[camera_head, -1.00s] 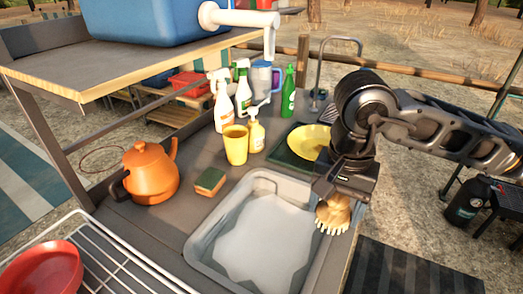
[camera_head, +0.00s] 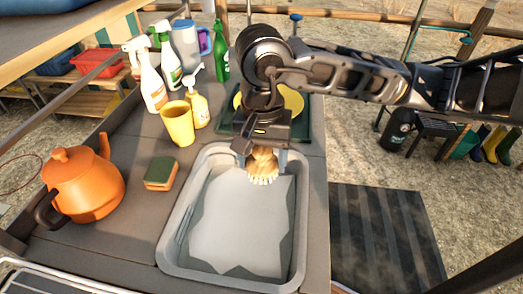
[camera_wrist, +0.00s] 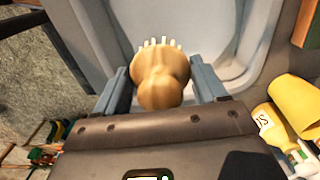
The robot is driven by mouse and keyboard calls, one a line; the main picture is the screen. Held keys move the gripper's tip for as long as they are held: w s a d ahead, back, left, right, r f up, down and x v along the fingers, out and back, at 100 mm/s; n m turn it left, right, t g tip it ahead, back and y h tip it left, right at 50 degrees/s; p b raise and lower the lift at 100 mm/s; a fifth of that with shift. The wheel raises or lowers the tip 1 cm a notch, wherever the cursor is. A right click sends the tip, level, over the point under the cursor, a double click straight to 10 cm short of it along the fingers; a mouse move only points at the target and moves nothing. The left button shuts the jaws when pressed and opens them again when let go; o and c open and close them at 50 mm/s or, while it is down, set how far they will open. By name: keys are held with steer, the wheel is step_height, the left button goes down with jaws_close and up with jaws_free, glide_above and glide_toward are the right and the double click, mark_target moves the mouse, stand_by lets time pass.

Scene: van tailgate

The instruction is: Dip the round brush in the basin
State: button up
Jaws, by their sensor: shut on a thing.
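The round brush (camera_head: 263,167) has a tan wooden body and pale bristles that point down. My gripper (camera_head: 263,158) is shut on it. In the wrist view the brush (camera_wrist: 160,78) sits between the two grey-blue fingers (camera_wrist: 160,88), bristles towards the basin. The grey basin (camera_head: 172,232) is set in the counter and holds pale, water-like contents (camera_head: 238,225). In the head view the brush overlaps the basin's far right part, near the back rim. I cannot tell whether the bristles touch the contents.
A sponge (camera_head: 161,173) and an orange kettle (camera_head: 82,185) stand left of the basin. A yellow cup (camera_head: 178,124) and several bottles are behind it. A yellow plate (camera_head: 292,102) on a green mat lies behind my gripper. A striped mat (camera_head: 385,235) lies on the ground at right.

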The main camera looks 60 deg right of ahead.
mark_target(262, 169)
step_height(262, 169, down, 3)
steer(key=shift+f+b, duration=0.2)
steer(key=shift+b, duration=0.5)
step_height(262, 169, down, 7)
steer(key=b, duration=0.9)
steer(key=shift+f+b, duration=0.15)
steer(key=shift+b, duration=0.2)
steer(key=shift+r+p, duration=1.8)
steer(key=shift+r, duration=4.45)
